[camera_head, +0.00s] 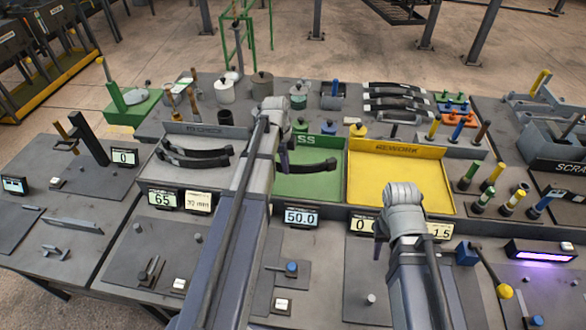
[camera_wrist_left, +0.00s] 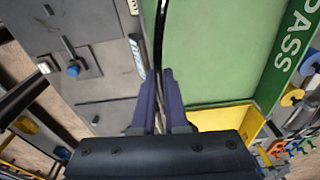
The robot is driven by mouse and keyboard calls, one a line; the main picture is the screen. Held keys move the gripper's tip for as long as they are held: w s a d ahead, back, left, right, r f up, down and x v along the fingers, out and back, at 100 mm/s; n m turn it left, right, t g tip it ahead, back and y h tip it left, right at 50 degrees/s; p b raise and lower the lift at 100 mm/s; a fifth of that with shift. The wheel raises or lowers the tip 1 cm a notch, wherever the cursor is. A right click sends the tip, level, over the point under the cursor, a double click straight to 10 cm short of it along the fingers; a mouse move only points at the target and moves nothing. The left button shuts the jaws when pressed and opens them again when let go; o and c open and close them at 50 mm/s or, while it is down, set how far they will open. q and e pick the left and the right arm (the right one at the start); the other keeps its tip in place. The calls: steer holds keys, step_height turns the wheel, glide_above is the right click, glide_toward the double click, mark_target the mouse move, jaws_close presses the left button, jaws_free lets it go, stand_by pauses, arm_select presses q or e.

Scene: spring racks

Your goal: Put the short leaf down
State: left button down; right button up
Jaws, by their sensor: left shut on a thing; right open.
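My left gripper (camera_head: 284,165) points down over the left part of the green tray (camera_head: 330,147), marked with letters ending in SS. It is shut on a black curved leaf (camera_head: 312,168), which reaches out to the right across the tray. The left wrist view shows the leaf (camera_wrist_left: 159,35) edge-on between the two fingertips (camera_wrist_left: 160,75), by the green tray's edge (camera_wrist_left: 190,104). Whether the leaf touches the tray floor I cannot tell. My arm hides part of the tray and perhaps the leaf's near end. My right gripper (camera_head: 378,248) is open and empty, below the yellow tray.
The yellow REWORK tray (camera_head: 395,185) is empty, right of the green one. A grey tray (camera_head: 185,178) at left holds two black leaves (camera_head: 193,156). More leaves (camera_head: 395,98) lie stacked behind. Several displays, such as 50.0 (camera_head: 300,217), line the front.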

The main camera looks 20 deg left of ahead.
arm_select(q)
steer(key=b, duration=0.6)
glide_above(288, 192)
steer(key=shift+a+f, duration=0.15)
steer(key=shift+f, duration=3)
steer(key=shift+f, duration=0.1)
step_height(288, 192, down, 4)
steer(key=b, duration=0.3)
steer(key=shift+r+b, duration=0.25)
steer(key=shift+b, duration=0.1)
steer(key=shift+f, duration=0.15)
steer(key=c, duration=0.9)
jaws_free()
steer(key=shift+c, duration=0.2)
steer(key=r+p, duration=0.4)
steer(key=a+r+p, duration=0.1)
steer(key=r+p, duration=0.7)
steer(key=shift+s+a+r, duration=0.2)
steer(key=shift+s, duration=0.05)
